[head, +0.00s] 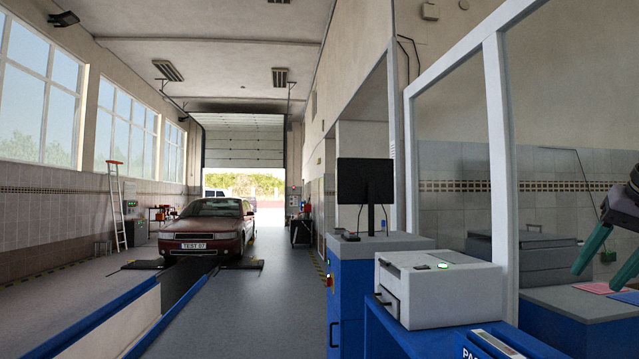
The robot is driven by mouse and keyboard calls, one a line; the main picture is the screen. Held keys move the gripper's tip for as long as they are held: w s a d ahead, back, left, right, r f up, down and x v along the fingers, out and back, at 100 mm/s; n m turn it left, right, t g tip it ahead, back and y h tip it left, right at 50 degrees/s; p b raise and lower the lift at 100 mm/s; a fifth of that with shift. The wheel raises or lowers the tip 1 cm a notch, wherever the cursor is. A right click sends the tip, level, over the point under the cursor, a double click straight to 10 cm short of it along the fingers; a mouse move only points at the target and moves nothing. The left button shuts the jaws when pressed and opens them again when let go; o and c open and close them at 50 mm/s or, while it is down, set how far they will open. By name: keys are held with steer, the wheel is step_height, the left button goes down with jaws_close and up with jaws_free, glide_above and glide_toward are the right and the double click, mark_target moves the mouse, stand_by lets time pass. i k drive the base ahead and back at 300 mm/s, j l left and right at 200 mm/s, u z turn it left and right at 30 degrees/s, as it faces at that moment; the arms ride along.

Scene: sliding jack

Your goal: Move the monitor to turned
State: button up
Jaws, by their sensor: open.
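The monitor (365,181) is a dark flat panel, upright on a thin stand, on the grey top of a blue cabinet right of the picture's middle. Its broad side shows, with a dark stand part overlapping its lower middle; I cannot tell for certain whether this is its back or its screen. My gripper (599,277) is at the right edge, with two teal fingers spread apart and pointing down. It is empty, well to the right of the monitor and not touching it. Part of the gripper is cut off by the picture's edge.
A white printer (438,287) stands on a blue cabinet in front of the monitor. A white-framed glass partition (498,150) rises right of the monitor. A pink sheet (594,288) lies below my gripper. A red car (207,228) stands at left over a pit; the grey floor between is clear.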

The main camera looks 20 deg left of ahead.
mark_target(353, 174)
steer(key=j+u, duration=0.1)
steer(key=j, duration=1.55)
steer(key=i+j+u, duration=0.1)
steer(key=i+j, duration=0.85)
steer(key=i+l, duration=0.15)
steer(key=i, duration=0.35)
steer(key=i+l, duration=0.15)
steer(key=i, duration=0.35)
steer(key=i+l+u, duration=0.1)
steer(key=i, duration=0.4)
